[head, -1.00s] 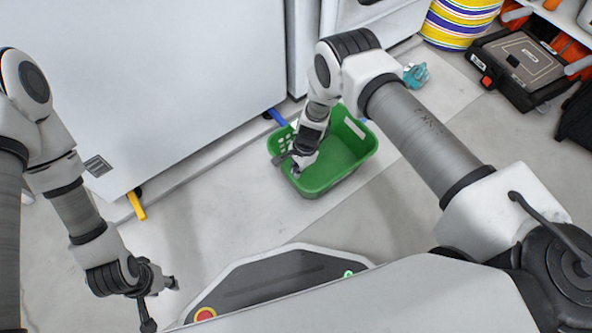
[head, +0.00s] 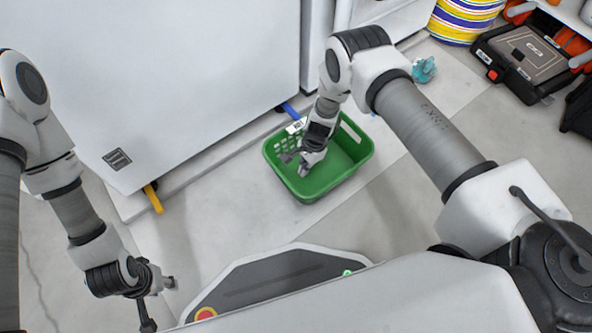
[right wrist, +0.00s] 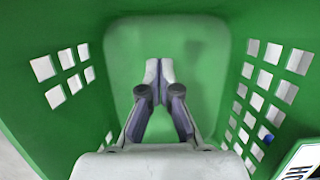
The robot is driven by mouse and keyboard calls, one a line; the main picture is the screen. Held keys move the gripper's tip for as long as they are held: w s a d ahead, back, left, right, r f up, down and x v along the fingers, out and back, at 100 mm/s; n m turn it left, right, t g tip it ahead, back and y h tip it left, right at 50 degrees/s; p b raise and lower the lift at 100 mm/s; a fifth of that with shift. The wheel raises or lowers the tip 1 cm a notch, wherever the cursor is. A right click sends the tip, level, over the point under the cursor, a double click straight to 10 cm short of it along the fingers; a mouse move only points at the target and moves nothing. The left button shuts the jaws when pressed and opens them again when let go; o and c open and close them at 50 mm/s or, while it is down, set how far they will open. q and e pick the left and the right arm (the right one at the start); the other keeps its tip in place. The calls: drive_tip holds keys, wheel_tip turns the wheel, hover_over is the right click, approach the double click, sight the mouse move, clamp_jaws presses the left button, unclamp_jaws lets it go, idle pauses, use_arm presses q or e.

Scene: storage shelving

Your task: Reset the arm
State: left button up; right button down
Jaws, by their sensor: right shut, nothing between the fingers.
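My right arm reaches down into a green basket (head: 345,180) on the floor. My right gripper (head: 296,164) is inside the basket, near its left side. In the right wrist view the right gripper (right wrist: 158,70) has its two fingertips together with nothing between them, over the bare green floor of the basket (right wrist: 205,60). My left gripper (head: 160,303) hangs low at the left of the head view, its fingers spread and empty, apart from any object.
A large white cabinet (head: 180,80) stands behind the basket, with a yellow piece (head: 153,198) at its base. A teal item (head: 424,70), a striped stack (head: 462,22) and a black case (head: 525,65) are at upper right. Bare floor lies left of the basket.

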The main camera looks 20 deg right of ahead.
use_arm(q)
drive_tip(key=r+p, duration=0.3)
drive_tip(key=r, duration=0.2)
drive_tip(key=shift+s, duration=0.2)
use_arm(e)
drive_tip(key=v, duration=0.9)
drive_tip(key=shift+a+r, duration=0.15)
drive_tip(key=shift+r, duration=0.25)
